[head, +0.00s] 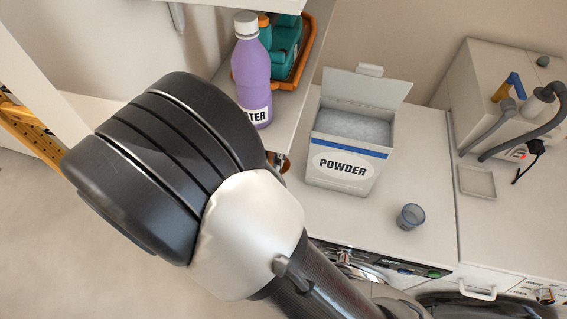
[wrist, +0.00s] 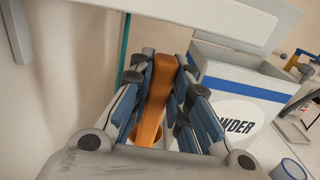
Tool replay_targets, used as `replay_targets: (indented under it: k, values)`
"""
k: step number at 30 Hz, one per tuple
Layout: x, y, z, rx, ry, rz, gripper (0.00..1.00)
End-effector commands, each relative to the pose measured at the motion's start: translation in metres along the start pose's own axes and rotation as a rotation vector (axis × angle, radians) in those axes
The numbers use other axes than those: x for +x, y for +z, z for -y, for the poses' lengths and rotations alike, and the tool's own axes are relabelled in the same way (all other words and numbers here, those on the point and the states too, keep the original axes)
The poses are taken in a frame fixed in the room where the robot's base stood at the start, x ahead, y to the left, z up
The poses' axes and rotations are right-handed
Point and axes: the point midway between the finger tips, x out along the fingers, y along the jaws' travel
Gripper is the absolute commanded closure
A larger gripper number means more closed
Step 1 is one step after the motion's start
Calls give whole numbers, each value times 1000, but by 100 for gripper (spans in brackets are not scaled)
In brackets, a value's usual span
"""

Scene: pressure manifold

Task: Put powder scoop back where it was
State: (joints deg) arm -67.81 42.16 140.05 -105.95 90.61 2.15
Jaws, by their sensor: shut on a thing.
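My gripper (wrist: 161,85) is shut on an orange handle in the wrist view, which I take to be the powder scoop (wrist: 155,100). The fingers press on both sides of the handle, and most of the scoop's far end is hidden. In the head view my arm hides the gripper; a small orange piece (head: 286,166) shows beside the arm, under the shelf edge. The powder box (head: 338,172) stands open on the white machine top, lid raised, with pale powder inside. It also shows in the wrist view (wrist: 240,85), right of the fingers and apart from them.
A shelf (head: 308,85) above left holds a purple bottle (head: 252,75) and a teal container in an orange tray. Pipes and a valve stand at right.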

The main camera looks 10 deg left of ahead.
Motion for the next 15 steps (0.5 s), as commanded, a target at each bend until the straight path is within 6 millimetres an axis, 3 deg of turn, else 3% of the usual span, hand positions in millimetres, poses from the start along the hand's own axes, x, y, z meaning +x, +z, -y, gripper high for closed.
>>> replay_targets:
  k: [3, 9, 15]
  values:
    - [-7, -3, -7, -2, 31, -1, 100]
    - [-8, -43, -7, -5, 33, -2, 100]
    - [-7, -61, -7, -1, 31, 0, 100]
